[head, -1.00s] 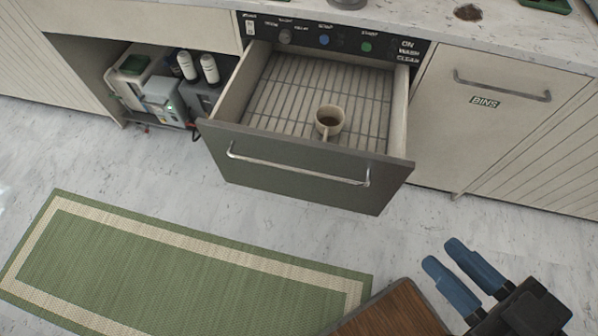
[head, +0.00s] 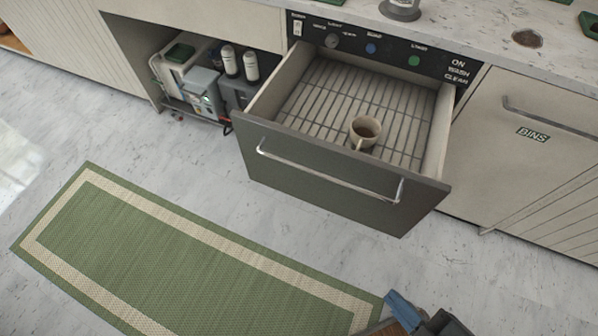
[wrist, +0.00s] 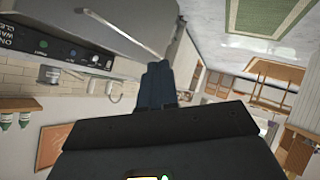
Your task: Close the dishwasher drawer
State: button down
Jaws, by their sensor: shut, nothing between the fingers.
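The dishwasher drawer (head: 300,187) is pulled out from under the counter, with its grey front and silver handle (head: 330,175) facing the floor side. A beige mug (head: 363,132) with brown liquid stands upright on the wire rack (head: 330,100) inside it. My gripper (head: 402,308) is low at the bottom edge of the head view, in front of the drawer and apart from it, partly cut off. In the wrist view its blue fingers (wrist: 158,78) are together and empty, and the drawer front (wrist: 100,20) shows beyond them, tilted by the view.
A green mat (head: 190,255) lies on the floor in front. A BINS cupboard (head: 540,150) is right of the drawer. An open bay with bottles and machines (head: 205,85) is to the left. The floor between mat and drawer is clear.

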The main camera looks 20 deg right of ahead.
jog(key=w+a+f+n+g+b, duration=0.1)
jog(key=w+f+n+g+b, duration=0.2)
jog(key=f, duration=0.7)
jog(key=n+t+h+b, duration=0.4)
jog(key=n+h+b, duration=0.4)
jog(key=n+h, duration=0.7)
send_near(300, 159)
jog(key=shift+n+y, duration=0.5)
jog(key=shift+n, duration=0.2)
jog(key=x, duration=0.7)
jog(key=shift+s+d+r, duration=0.15)
jog(key=shift+s+r, duration=0.1)
jog(key=shift+w+d, duration=0.1)
